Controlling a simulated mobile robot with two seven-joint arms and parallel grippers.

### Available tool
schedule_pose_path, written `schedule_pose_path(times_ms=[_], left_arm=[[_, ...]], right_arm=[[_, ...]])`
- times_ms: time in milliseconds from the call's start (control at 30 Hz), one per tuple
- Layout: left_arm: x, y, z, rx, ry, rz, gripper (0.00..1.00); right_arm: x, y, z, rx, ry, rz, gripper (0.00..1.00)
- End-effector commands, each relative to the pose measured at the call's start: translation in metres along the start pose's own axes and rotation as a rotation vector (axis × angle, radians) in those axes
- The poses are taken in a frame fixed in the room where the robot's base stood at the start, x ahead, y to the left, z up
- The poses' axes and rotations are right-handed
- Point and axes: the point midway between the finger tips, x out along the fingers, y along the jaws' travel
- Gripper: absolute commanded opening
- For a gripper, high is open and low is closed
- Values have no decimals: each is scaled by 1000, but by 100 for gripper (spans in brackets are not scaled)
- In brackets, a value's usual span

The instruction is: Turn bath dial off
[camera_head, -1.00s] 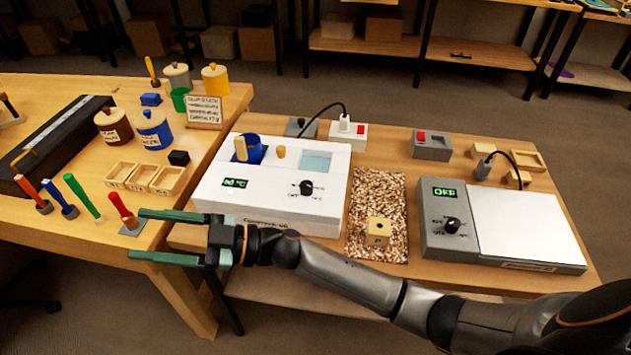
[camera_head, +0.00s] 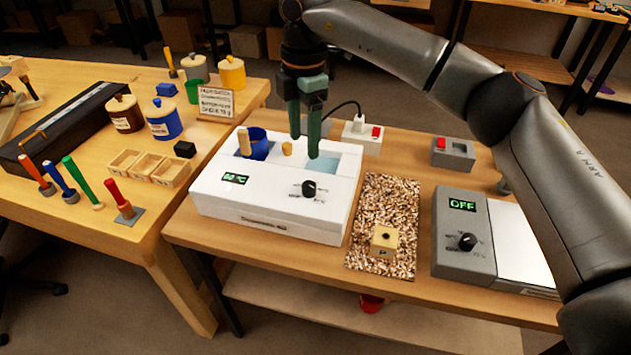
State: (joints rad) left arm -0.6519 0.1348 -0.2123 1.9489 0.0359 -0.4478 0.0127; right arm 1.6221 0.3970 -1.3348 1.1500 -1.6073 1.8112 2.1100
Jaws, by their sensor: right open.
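The white bath (camera_head: 265,216) stands on the right-hand bench, with a lit green display (camera_head: 235,179) showing a temperature in °C. Its black bath dial (camera_head: 310,189) is on the front right of the top, with small print around it. A blue pot (camera_head: 257,146) sits in the bath's left opening, and the pale blue water opening (camera_head: 326,165) is at the right. My right gripper (camera_head: 305,142) points down above the bath, behind the dial, with two green fingers apart and nothing between them. The fingers partly cover the water opening. My left gripper is out of view.
Right of the bath are a chip-filled mat (camera_head: 384,205) with a wooden block (camera_head: 384,239), and a grey hot plate unit (camera_head: 463,221) reading OFF. A switched socket (camera_head: 361,137) stands behind. My right arm crosses the right side. The left bench holds pots and tools.

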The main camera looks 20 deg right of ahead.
Motion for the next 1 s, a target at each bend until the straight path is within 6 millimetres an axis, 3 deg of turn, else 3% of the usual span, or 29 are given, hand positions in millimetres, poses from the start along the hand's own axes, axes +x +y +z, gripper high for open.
schedule_pose_path(times_ms=[167, 700, 1000], left_arm=[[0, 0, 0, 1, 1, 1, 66], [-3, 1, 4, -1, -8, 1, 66], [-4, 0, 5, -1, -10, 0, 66]], right_arm=[[4, 0, 10, 33, -34, 0, 66], [102, 0, 11, 28, -29, -1, 66], [120, 0, 11, 27, -28, 2, 66]])
